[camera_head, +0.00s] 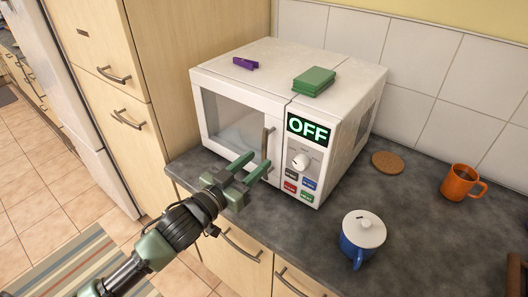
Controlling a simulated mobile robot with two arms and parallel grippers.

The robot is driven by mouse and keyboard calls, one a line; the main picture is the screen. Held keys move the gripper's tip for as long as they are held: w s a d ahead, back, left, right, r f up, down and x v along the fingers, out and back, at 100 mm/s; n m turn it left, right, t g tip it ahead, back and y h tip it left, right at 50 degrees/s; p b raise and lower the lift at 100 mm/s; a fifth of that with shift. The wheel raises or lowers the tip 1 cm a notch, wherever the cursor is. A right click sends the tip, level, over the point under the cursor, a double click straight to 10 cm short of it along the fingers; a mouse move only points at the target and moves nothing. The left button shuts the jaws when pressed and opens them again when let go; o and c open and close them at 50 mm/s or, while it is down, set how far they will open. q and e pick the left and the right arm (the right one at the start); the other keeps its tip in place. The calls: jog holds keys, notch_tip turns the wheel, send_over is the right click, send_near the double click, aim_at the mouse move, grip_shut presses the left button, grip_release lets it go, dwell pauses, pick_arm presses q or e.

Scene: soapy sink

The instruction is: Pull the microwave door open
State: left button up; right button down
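The white microwave (345,120) stands on the dark counter with its door (225,112) shut. The door has a window and an upright metal handle (267,141) at its right edge. My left gripper (251,164) is in front of the lower door with its two green fingers apart and nothing seen between them. One finger is left of the handle; the other is close to the handle's lower end. I cannot tell whether it touches. My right gripper is not in view.
A green sponge-like block (314,81) and a purple item (246,63) lie on the microwave. A display (308,129) reads OFF. A blue lidded pot (361,238), cork coaster (388,162) and orange mug (461,184) stand to the right. A tall wooden cabinet (170,60) borders the left.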

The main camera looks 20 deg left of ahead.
aim_at(264, 156)
pick_arm(q)
jog(key=x, duration=0.4)
jog(key=shift+p, duration=0.35)
grip_shut()
jog(key=shift+f, duration=0.1)
dwell(1.0)
